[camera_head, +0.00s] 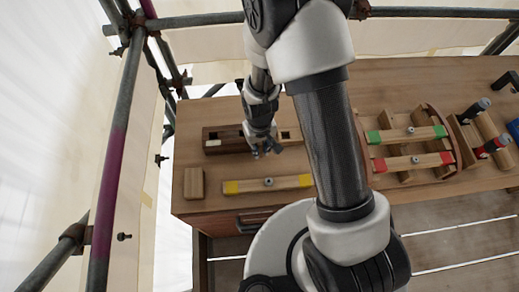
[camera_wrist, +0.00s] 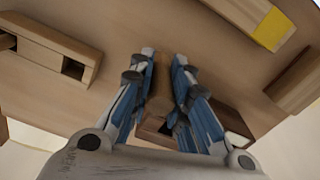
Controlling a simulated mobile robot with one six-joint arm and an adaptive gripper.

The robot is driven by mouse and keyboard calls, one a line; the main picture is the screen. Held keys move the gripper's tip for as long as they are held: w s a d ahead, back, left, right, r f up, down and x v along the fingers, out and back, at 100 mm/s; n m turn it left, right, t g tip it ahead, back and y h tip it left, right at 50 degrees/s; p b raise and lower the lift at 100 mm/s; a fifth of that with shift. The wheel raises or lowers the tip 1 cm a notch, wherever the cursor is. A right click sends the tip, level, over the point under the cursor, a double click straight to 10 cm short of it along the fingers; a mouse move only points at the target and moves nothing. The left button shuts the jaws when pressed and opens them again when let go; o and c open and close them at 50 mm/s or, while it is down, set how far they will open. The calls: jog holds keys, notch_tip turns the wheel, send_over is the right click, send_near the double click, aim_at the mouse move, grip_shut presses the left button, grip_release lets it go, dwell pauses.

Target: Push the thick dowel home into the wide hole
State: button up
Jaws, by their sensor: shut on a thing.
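My gripper (camera_head: 267,152) points down at the near side of a long dark wooden block (camera_head: 225,147) on the bench. In the wrist view its blue-and-grey fingers (camera_wrist: 165,58) are close around a plain brown wooden piece (camera_wrist: 158,92), seemingly the thick dowel. The dark block (camera_wrist: 235,138) shows below and behind the fingers, with dark openings in its top. My fingers hide part of it, so I cannot tell which opening is the wide hole or whether the dowel's end is in it.
A yellow-ended bar (camera_head: 268,184) and a small wooden block (camera_head: 194,183) lie in front. A wooden piece with a square opening (camera_wrist: 50,52) shows left in the wrist view. Racks with green-ended (camera_head: 405,134) and red-ended bars (camera_head: 412,162) stand right. Scaffold poles (camera_head: 122,130) rise left.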

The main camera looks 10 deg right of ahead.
jog(key=shift+f, duration=0.95)
jog(key=shift+f, duration=0.1)
jog(key=shift+f+b, duration=0.15)
jog(key=shift+b, duration=0.15)
jog(key=o, duration=0.8)
notch_tip(320, 180, up, 13)
jog(key=p, duration=0.3)
jog(key=shift+f, duration=0.15)
